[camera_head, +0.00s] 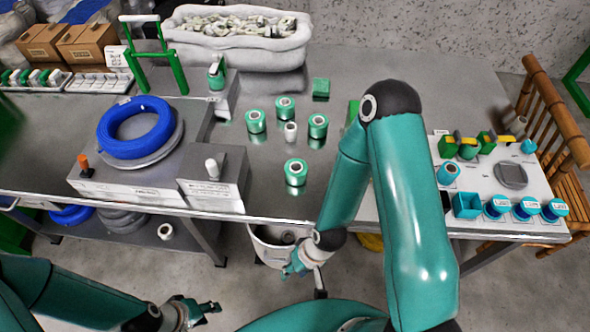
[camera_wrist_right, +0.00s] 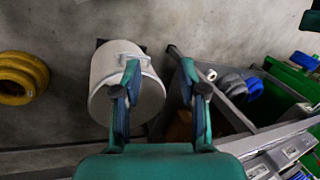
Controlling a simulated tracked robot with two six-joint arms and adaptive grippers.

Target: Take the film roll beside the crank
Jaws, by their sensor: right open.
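Several green-and-white film rolls stand on the grey metal table, including a front one (camera_head: 295,173), a left one (camera_head: 256,121), a back one (camera_head: 285,107) and a right one (camera_head: 318,125). A small white roll (camera_head: 291,132) stands among them. A white-knobbed crank (camera_head: 212,168) is on a grey box left of the front roll. My right gripper (camera_head: 292,270) is low in front of the table, over a white bucket; its fingers are open and empty in the right wrist view (camera_wrist_right: 162,90). My left gripper (camera_head: 208,309) is at the lower left, away from the table.
The white bucket (camera_wrist_right: 105,65) stands on the floor before the table. A blue cable coil (camera_head: 135,125) lies on a box with an orange knob (camera_head: 84,162). A white tub (camera_head: 235,40) is at the back. A tray (camera_head: 520,170) holds blue-green items at right.

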